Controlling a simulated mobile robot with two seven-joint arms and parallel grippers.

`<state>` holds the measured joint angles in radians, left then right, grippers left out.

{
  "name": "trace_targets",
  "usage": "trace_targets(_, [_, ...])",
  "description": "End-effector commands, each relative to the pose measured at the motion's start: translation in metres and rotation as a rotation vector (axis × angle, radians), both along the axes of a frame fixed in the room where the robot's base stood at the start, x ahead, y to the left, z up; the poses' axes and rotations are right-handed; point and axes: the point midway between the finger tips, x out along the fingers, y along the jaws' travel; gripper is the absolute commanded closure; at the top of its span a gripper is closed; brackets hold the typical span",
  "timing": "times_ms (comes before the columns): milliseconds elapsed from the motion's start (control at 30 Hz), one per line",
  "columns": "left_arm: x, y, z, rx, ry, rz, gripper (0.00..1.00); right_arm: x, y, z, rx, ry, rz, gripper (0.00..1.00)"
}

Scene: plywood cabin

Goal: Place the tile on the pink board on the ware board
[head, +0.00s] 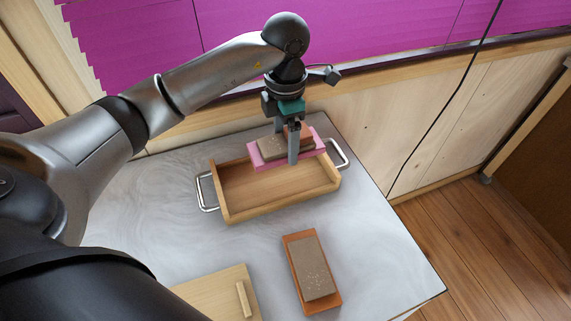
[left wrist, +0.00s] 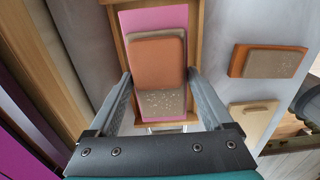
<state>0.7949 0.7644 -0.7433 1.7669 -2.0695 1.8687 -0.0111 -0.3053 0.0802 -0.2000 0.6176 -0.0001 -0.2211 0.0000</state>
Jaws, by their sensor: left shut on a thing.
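My left gripper (head: 293,150) points down and is shut on the tile, a finger at each long side. The left wrist view shows the tile (left wrist: 158,60) between the fingers, with the pink board (left wrist: 150,20) behind it. A pale wooden board with a small bar (head: 225,290), possibly the ware board, lies at the table's front. My right gripper is not in view.
A wooden tray (head: 228,203) with metal handles lies under the pink board. A brown slab (head: 313,268) lies on an orange board (head: 332,298) at the table's front right. The grey tabletop (head: 380,230) is clear at right. A wall stands behind the table.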

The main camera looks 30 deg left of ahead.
Motion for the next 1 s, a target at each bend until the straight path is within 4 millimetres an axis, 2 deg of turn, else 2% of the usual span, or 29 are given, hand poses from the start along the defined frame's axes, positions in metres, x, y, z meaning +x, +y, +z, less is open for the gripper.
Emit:
trace_targets(33, [0.000,0.000,-0.011,-0.002,0.002,0.002,0.88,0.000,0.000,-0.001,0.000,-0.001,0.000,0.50])
trace_targets(100, [0.000,0.000,-0.022,0.000,0.000,0.001,0.88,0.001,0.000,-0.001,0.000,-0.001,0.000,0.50])
trace_targets(367, [0.001,-0.001,-0.041,-0.002,-0.002,0.001,0.88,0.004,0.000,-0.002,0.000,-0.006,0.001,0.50])
trace_targets(600, [0.001,0.000,-0.075,-0.001,-0.002,0.002,0.88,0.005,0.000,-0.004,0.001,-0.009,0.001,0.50])
trace_targets(1000, [0.001,0.000,-0.081,0.000,-0.004,0.001,0.88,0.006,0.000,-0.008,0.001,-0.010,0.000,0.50])
